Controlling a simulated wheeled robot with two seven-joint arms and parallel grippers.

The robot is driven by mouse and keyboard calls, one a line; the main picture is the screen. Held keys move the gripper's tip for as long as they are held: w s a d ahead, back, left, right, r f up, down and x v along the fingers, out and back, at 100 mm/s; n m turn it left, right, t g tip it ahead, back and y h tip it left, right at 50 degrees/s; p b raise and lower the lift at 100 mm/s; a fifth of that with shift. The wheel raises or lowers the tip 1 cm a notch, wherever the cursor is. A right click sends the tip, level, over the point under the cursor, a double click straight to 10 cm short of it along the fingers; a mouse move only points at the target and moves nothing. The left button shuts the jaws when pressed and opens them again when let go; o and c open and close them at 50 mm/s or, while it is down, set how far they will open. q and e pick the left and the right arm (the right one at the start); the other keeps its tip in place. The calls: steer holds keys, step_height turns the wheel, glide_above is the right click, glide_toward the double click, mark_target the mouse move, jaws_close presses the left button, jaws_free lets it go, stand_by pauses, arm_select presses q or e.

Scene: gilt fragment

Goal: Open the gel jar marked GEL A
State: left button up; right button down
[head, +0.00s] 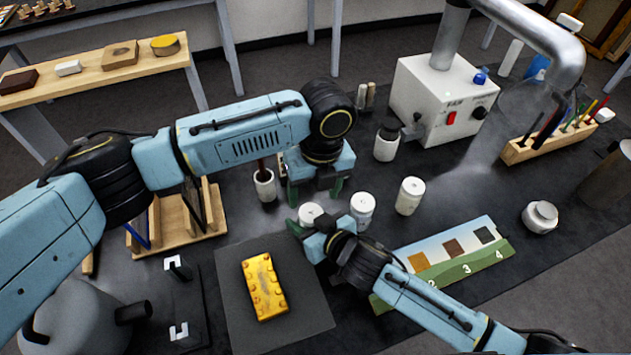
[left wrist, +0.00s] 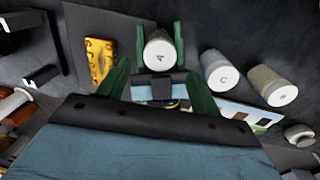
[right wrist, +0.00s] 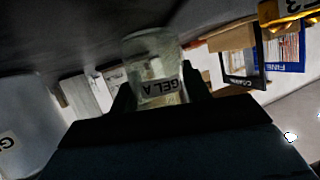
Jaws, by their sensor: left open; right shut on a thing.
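The GEL A jar (head: 310,213) stands on the dark bench with its white lid on. The lid, marked A, faces up in the left wrist view (left wrist: 159,56). My right gripper (head: 309,231) is shut around the jar's body from the near side; the right wrist view shows the GEL A label on the jar (right wrist: 157,80) between its fingers. My left gripper (head: 316,192) is open and points down above and slightly behind the jar, its fingers apart and empty. Jars C (head: 362,206) and B (head: 409,196) stand to the right.
A gilt fragment (head: 263,286) lies on a dark mat (head: 315,306) in front. A colour strip (head: 455,246) lies near my right arm.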

mark_target(311, 212)
arm_select(q)
steer(key=shift+a+f, duration=0.15)
steer(key=shift+f, duration=1.2)
steer(key=shift+a+f, duration=0.1)
steer(key=shift+f, duration=1.25)
steer(key=c, duration=1)
steer(key=n, duration=0.3)
steer(key=shift+s, duration=0.1)
steer(key=shift+c, duration=0.2)
steer(key=n, duration=0.3)
steer(key=shift+n, duration=0.4)
steer(key=o, duration=1.1)
